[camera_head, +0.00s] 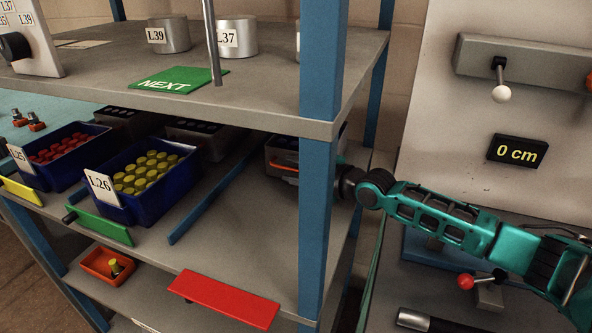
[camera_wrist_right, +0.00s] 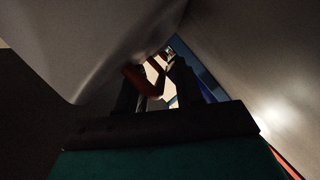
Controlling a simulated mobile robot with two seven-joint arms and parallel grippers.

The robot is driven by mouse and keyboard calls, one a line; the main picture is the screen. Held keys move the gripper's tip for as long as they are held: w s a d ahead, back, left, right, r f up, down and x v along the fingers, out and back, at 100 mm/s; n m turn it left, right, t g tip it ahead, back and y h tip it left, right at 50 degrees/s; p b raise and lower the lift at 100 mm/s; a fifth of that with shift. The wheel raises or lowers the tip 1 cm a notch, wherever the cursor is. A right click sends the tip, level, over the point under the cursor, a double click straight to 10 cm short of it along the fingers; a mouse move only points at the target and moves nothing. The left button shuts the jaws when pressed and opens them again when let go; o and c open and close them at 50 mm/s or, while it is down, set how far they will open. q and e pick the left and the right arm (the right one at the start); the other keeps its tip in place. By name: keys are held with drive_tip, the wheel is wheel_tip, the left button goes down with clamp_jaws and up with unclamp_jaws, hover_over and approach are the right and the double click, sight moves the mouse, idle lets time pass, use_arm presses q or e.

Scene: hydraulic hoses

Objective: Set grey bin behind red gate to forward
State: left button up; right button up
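A red gate (camera_head: 226,297) is at the front edge of the lower shelf. Farther back in its lane stands a grey bin (camera_head: 283,153) with an orange part (camera_head: 285,167), partly hidden by the blue post and upper board. My right arm reaches in from the right behind that post, with its hand at the bin's right side; the fingers are hidden in the head view. In the dark right wrist view, my right gripper (camera_wrist_right: 156,88) has its fingers apart, with an orange-red piece (camera_wrist_right: 136,77) near the left finger. A grey surface (camera_wrist_right: 110,45) is very close. My left gripper is not in view.
A blue post (camera_head: 318,200) stands before the hand. The upper shelf (camera_head: 265,92) overhangs the bin. Blue bins L26 (camera_head: 152,208) and L25 (camera_head: 75,168) stand left, behind green (camera_head: 98,226) and yellow gates (camera_head: 20,190). The shelf behind the red gate is bare.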

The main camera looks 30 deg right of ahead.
drive_tip(key=shift+c, duration=0.2)
clamp_jaws()
idle(0.4)
